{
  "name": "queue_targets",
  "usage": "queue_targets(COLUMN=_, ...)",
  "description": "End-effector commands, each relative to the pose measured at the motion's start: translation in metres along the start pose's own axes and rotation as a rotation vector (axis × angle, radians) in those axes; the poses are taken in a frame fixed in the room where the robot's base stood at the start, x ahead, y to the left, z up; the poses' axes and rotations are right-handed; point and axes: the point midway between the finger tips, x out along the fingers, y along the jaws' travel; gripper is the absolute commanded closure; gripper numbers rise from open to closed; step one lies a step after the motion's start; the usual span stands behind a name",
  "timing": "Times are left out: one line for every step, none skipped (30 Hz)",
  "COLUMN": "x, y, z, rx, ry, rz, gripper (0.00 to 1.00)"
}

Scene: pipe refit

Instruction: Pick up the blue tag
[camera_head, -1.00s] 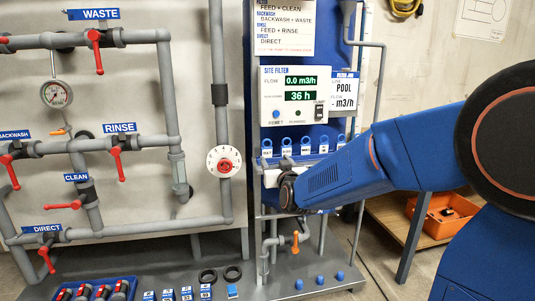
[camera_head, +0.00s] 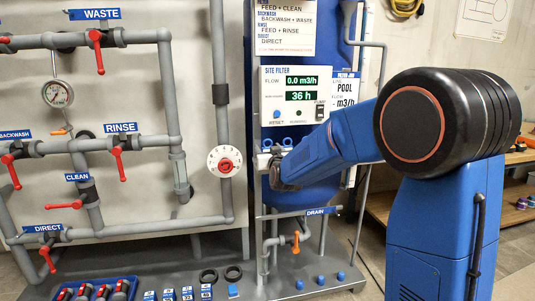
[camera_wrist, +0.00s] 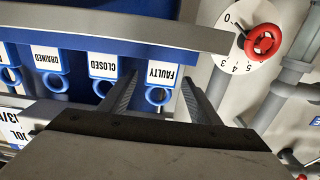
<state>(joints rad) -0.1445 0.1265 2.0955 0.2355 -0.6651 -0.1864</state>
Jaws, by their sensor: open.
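Several blue-edged tags with white labels and blue rings hang in a row beside a grey rail. In the wrist view, the FAULTY tag (camera_wrist: 163,74) appears upside down, with its ring between the fingers of my gripper (camera_wrist: 160,88). The CLOSED tag (camera_wrist: 103,66) and the DRAINED tag (camera_wrist: 48,54) lie to its left. My gripper is open and nothing shows gripped; I cannot tell whether a finger touches a tag. In the head view, my gripper (camera_head: 274,172) is at the tag row, and my arm hides most tags. Two blue rings show there.
A grey rail (camera_wrist: 130,24) runs past the tags. A dial with a red knob (camera_wrist: 262,41) is close on the right in the wrist view. The filter panel (camera_head: 297,93) stands above my gripper. An orange drain valve (camera_head: 296,243) and grey pipes are below.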

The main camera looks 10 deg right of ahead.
Motion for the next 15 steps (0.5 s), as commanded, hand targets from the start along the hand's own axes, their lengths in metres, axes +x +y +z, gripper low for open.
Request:
queue_targets(x=0.0046, y=0.0001, z=0.0006, rx=0.0, ry=-0.001, rz=0.0, gripper=0.43)
queue_targets(x=0.0064, y=0.0001, z=0.0002, rx=0.0, ry=0.0, rz=0.0, gripper=0.43)
queue_targets(x=0.0082, y=0.0, z=-0.0002, rx=0.0, ry=0.0, rz=0.0, gripper=0.43)
queue_targets(x=0.009, y=0.0, z=-0.0003, rx=0.0, ry=0.0, rz=0.0, gripper=0.43)
queue_targets(x=0.0095, y=0.0, z=-0.0003, rx=0.0, ry=0.0, rz=0.0, gripper=0.43)
queue_targets(x=0.0098, y=0.0, z=-0.0003, rx=0.0, ry=0.0, rz=0.0, gripper=0.43)
queue_targets(x=0.0098, y=0.0, z=-0.0002, rx=0.0, ry=0.0, rz=0.0, gripper=0.43)
queue_targets(x=0.0097, y=0.0, z=-0.0002, rx=0.0, ry=0.0, rz=0.0, gripper=0.43)
queue_targets(x=0.0096, y=0.0, z=-0.0001, rx=0.0, ry=0.0, rz=0.0, gripper=0.43)
queue_targets(x=0.0095, y=0.0, z=-0.0001, rx=0.0, ry=0.0, rz=0.0, gripper=0.43)
queue_targets(x=0.0095, y=0.0, z=-0.0001, rx=0.0, ry=0.0, rz=0.0, gripper=0.43)
queue_targets(x=0.0095, y=0.0, z=-0.0001, rx=0.0, ry=0.0, rz=0.0, gripper=0.53)
queue_targets(x=0.0095, y=0.0001, z=0.0, rx=0.0, ry=0.0, rz=0.0, gripper=0.6)
queue_targets(x=0.0095, y=0.0001, z=-0.0001, rx=0.0, ry=0.0, rz=0.0, gripper=0.67)
queue_targets(x=0.0094, y=0.0001, z=0.0, rx=0.0, ry=0.0, rz=0.0, gripper=0.76)
